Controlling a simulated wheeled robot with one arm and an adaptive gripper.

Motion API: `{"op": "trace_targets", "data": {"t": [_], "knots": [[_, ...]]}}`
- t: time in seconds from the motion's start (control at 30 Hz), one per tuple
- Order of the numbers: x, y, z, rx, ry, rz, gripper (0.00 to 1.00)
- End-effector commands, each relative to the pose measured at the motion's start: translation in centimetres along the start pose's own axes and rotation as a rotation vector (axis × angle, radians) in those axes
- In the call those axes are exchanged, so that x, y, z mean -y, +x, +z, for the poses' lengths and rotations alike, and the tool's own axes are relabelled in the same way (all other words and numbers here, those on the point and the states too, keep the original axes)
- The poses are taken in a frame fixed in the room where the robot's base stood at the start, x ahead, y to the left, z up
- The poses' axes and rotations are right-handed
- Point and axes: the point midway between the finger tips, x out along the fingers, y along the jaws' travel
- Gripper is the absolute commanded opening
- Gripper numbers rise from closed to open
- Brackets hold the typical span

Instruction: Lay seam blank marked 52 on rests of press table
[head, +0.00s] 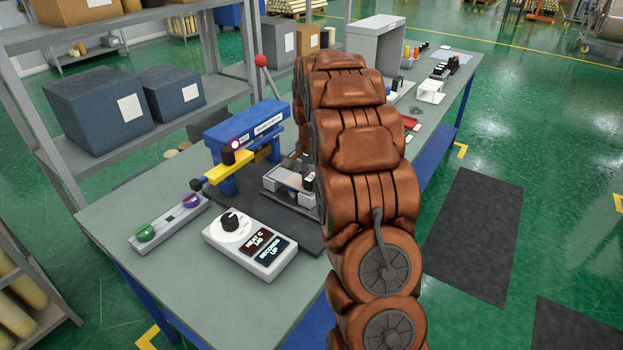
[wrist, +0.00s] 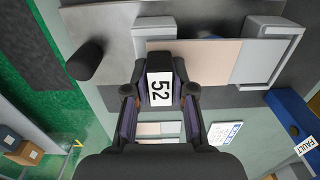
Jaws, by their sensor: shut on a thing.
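The seam blank is a flat strip (wrist: 190,60), beige on one part and grey on the other, with a dark end block bearing a white label 52 (wrist: 159,88). My gripper (wrist: 160,98) is shut on that dark block. In the wrist view the strip reaches across between two pale grey rests (wrist: 275,35) of the press table. I cannot tell whether it touches them. In the head view the strip (head: 286,178) shows low at the press, just left of my arm, which hides most of my gripper.
The blue press (head: 240,128) with a yellow arm and red-knobbed lever stands close by the rests. A white control box (head: 250,245) with a black dial sits in front. A grey rail with green and purple knobs (head: 168,222) lies left. A grey cabinet (head: 376,45) stands farther back.

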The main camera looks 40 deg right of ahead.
Motion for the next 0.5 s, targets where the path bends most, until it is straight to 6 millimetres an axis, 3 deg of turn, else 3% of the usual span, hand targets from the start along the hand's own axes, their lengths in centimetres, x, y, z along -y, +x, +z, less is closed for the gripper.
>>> {"op": "trace_targets", "data": {"t": [0.17,0.2,0.5], "knots": [[0.01,-0.03,0.00,-0.001,0.000,0.000,0.00],[0.01,-0.03,0.00,-0.001,0.000,0.000,0.26],[0.01,-0.02,0.00,-0.001,0.000,0.000,0.53]]}}
